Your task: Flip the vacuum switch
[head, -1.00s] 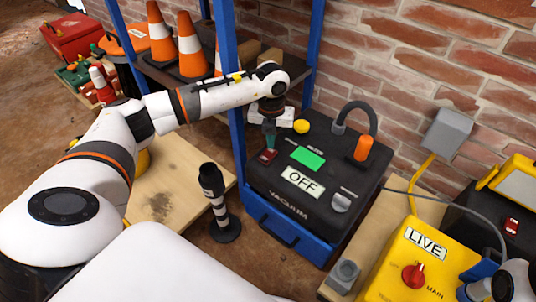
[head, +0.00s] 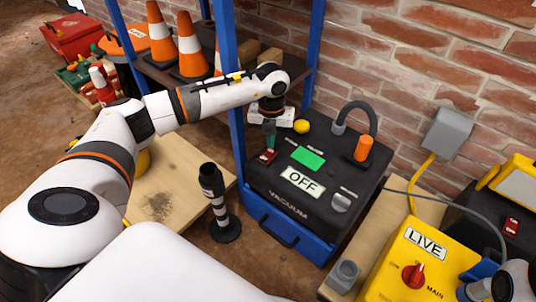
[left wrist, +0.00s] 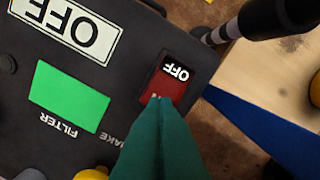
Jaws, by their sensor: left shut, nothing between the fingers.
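The black vacuum unit (head: 318,215) stands in a blue frame against the brick wall. Its sign (head: 303,181) reads OFF. A red rocker switch (head: 267,156) is on its top left; in the left wrist view the switch (left wrist: 172,72) shows OFF on its black half, upside down. My left gripper (head: 269,146) points down at the switch. In the left wrist view its green fingertips (left wrist: 160,101) are together and empty, at the red half of the switch. They hide part of it; whether they touch it I cannot tell.
A green FILTER panel (head: 308,158), a yellow button (head: 301,126) and an orange-ended hose (head: 364,148) are on the unit. A yellow LIVE box (head: 400,262) stands at right. A black-and-white post (head: 218,205) stands in front. Traffic cones (head: 191,47) are on the shelf behind.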

